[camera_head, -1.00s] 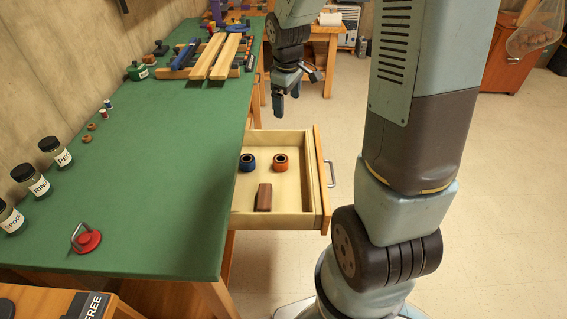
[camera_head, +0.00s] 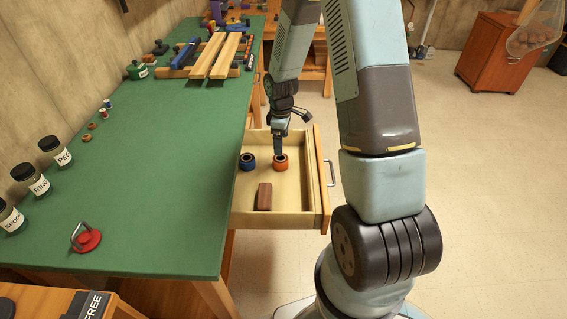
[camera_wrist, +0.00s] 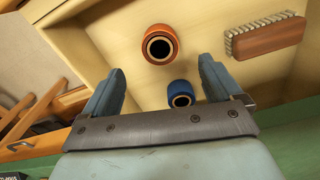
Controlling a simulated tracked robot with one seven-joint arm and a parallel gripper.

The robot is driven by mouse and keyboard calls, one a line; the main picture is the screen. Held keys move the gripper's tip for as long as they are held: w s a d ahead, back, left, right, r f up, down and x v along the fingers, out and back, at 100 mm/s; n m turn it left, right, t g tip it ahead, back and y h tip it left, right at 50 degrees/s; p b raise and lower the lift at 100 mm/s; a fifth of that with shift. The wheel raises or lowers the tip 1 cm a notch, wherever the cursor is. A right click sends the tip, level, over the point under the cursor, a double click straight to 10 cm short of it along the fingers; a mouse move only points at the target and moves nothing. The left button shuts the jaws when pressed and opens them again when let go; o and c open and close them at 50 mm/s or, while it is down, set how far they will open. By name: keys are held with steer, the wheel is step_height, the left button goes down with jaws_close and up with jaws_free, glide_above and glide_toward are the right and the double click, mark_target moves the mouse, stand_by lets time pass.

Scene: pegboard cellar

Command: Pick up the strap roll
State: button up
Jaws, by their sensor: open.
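Two rolls stand in the open drawer (camera_head: 278,221): an orange one (camera_head: 281,165) and a blue one (camera_head: 247,167) to its left. Either could be the strap roll; I cannot tell which. My gripper (camera_head: 279,151) points down over the drawer, at the orange roll in the head view and partly covering it. In the wrist view my gripper (camera_wrist: 161,70) is open and empty. There the orange roll (camera_wrist: 162,31) lies just beyond the fingertips, between their lines, and the blue roll (camera_wrist: 179,86) shows between the fingers. Neither roll is held.
A brown brush (camera_head: 264,197) lies in the drawer near its front side; its pale bristles show in the wrist view (camera_wrist: 265,37). The green workbench (camera_head: 150,190) borders the drawer on the left, with jars (camera_head: 12,222) and a red lifter-like item (camera_head: 87,240) on it.

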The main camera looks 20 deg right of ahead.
mark_target(281, 162)
steer(key=shift+a+f, duration=0.15)
steer(key=shift+f, duration=4.85)
steer(key=c, duration=1.1)
